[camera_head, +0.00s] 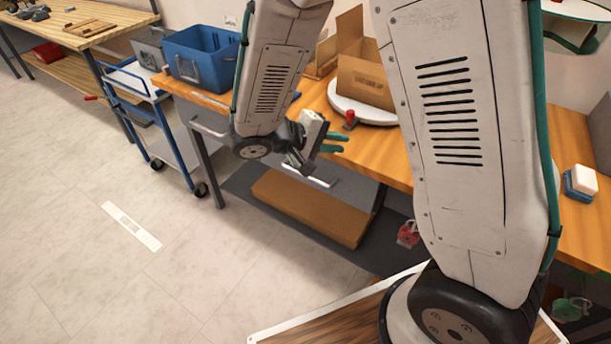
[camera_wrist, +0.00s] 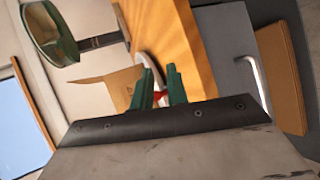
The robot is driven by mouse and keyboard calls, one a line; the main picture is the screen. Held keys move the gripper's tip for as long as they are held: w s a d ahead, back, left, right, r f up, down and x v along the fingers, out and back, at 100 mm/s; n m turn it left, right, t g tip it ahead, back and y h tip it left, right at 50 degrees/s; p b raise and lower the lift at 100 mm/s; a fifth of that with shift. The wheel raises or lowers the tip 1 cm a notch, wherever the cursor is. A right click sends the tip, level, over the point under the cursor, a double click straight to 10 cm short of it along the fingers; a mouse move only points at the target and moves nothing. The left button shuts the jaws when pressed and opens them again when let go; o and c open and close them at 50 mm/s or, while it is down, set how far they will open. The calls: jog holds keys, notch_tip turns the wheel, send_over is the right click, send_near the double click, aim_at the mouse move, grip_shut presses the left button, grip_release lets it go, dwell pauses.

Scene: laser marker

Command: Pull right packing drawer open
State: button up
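The right packing drawer (camera_head: 357,189) is a grey front under the orange workbench (camera_head: 388,148), with a pale bar handle (camera_head: 318,181) partly hidden by my gripper. It looks shut, though my arm hides part of it. In the wrist view the grey front (camera_wrist: 222,45) and the bar handle (camera_wrist: 258,82) lie right of my fingers. My gripper (camera_head: 342,142) has two green fingers, apart and empty, near the bench's front edge and above the handle, not touching it. The fingers also show in the wrist view (camera_wrist: 160,72).
Another pale handle (camera_head: 208,128) is further left under the bench. A cardboard box (camera_head: 362,78) stands on a white round plate (camera_head: 350,108), with a red-topped item (camera_head: 350,119) beside it. A brown box (camera_head: 310,207) lies below. A blue trolley (camera_head: 172,140) stands left; floor in front is clear.

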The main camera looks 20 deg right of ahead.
jog(key=w+a+f+n+t, duration=0.3)
jog(key=a+f+t, duration=0.15)
jog(key=f, duration=0.45)
jog(key=w+a+f+n+t, duration=0.3)
jog(key=a+f+t, duration=0.15)
jog(key=f, duration=0.45)
jog(key=x, duration=0.7)
jog(key=shift+s+f, duration=0.1)
jog(key=shift+f, duration=0.1)
jog(key=shift+d, duration=0.1)
grip_shut()
